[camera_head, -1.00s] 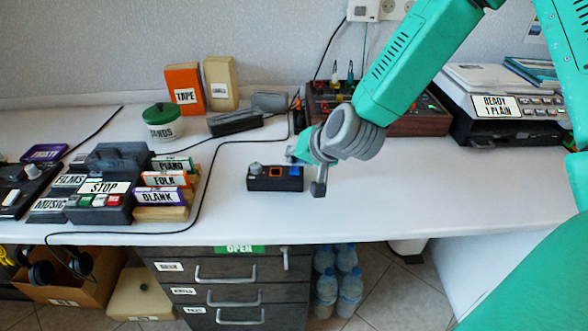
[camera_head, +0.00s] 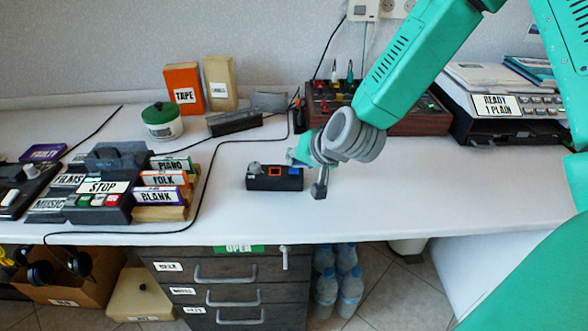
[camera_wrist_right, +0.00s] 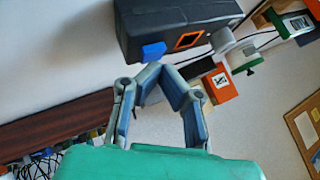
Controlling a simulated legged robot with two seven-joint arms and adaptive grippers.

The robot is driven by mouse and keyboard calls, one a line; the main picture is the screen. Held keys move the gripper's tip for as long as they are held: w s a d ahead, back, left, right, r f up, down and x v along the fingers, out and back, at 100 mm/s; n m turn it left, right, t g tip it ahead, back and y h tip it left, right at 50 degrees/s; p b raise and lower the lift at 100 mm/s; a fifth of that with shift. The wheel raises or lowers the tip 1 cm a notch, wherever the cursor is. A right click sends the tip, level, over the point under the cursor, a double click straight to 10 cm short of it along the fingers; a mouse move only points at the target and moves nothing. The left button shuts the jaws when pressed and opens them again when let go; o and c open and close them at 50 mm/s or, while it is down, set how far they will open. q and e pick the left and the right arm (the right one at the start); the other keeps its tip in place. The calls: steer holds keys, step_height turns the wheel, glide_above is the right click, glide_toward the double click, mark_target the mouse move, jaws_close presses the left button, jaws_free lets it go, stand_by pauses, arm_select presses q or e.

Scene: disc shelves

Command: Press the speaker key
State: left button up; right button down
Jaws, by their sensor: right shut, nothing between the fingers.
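A small black box (camera_head: 262,184) with a grey knob, an orange-framed square (camera_head: 274,171) and a blue key (camera_head: 295,173) sits on the white counter. No speaker label is readable on it. My right gripper (camera_head: 319,189) is just right of the box, beside its blue-key end. In the right wrist view, the right gripper (camera_wrist_right: 164,72) has its fingers closed together and empty. The blue key (camera_wrist_right: 153,50) shows just past the fingertips, apparently apart from them; the orange-framed square (camera_wrist_right: 188,39) is farther right on the box (camera_wrist_right: 165,18). My left gripper is out of view.
A labelled STOP deck (camera_head: 104,187) and tape cases (camera_head: 165,179) stand to the left. A black cable (camera_head: 207,160) runs between them and the box. A wooden-sided panel (camera_head: 410,120) stands behind my gripper, and a machine (camera_head: 510,130) at right. The front counter is clear.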

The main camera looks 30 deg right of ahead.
mark_target(295, 169)
steer(key=shift+a, duration=0.1)
steer(key=shift+f, duration=0.25)
stand_by(0.4)
steer(key=shift+r, duration=0.1)
steer(key=shift+a+r+p, duration=0.1)
steer(key=shift+r+p, duration=0.55)
steer(key=shift+p, duration=0.05)
step_height(295, 169, up, 6)
steer(key=p, duration=0.5)
steer(key=shift+p, duration=0.4)
